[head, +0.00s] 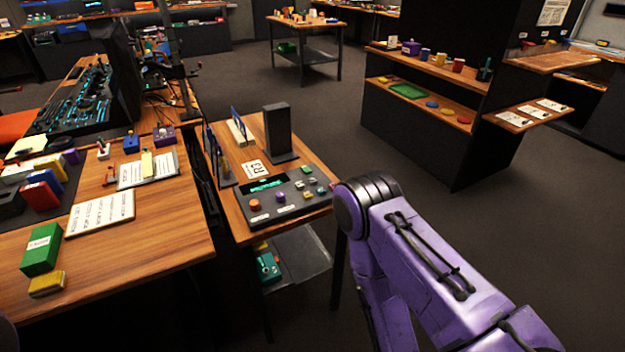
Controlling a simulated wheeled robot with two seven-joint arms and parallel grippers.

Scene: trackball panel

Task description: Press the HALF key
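A dark control panel (272,199) lies on the small wooden table ahead. The key labels are too small to read, so I cannot tell which is the HALF key. My purple right arm comes in from the lower right, with its elbow beside the table's right edge. Neither gripper is in view.
A black upright block (278,132) and blue-edged upright panels (212,145) stand behind the panel on the small table (318,160). A wooden desk (165,230) with boxes and papers is at left. Open floor lies behind; shelves (425,101) stand at right.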

